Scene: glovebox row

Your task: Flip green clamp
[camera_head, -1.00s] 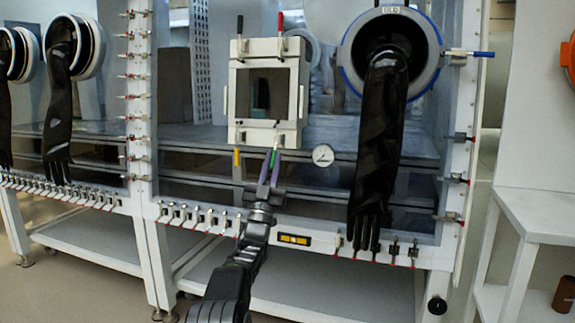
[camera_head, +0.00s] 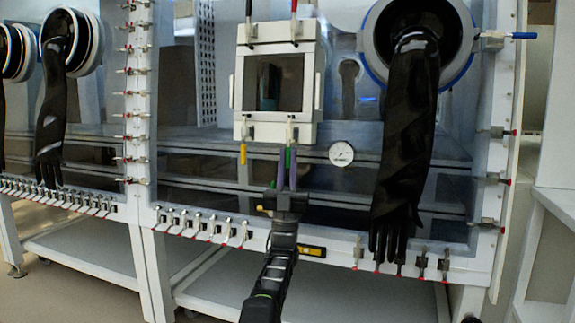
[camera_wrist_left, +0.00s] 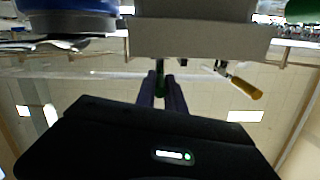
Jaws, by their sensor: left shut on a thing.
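The green clamp (camera_head: 287,158) is at the lower right corner of the small framed door, its handle hanging down. My left gripper (camera_head: 287,160) reaches up from below, its purple fingers on either side of the green handle and shut on it. In the left wrist view the gripper's fingers (camera_wrist_left: 162,88) also have the green handle (camera_wrist_left: 160,76) between them, below the grey door edge. The fingers hide part of the handle. My right gripper is not in view.
A yellow-handled clamp (camera_head: 243,153) hangs at the door's lower left. Black (camera_head: 248,9) and red (camera_head: 294,7) handles point up above the door (camera_head: 238,75). A round gauge (camera_head: 341,153) and a black glove (camera_head: 408,130) are to the right. Small clamps line the lower edge.

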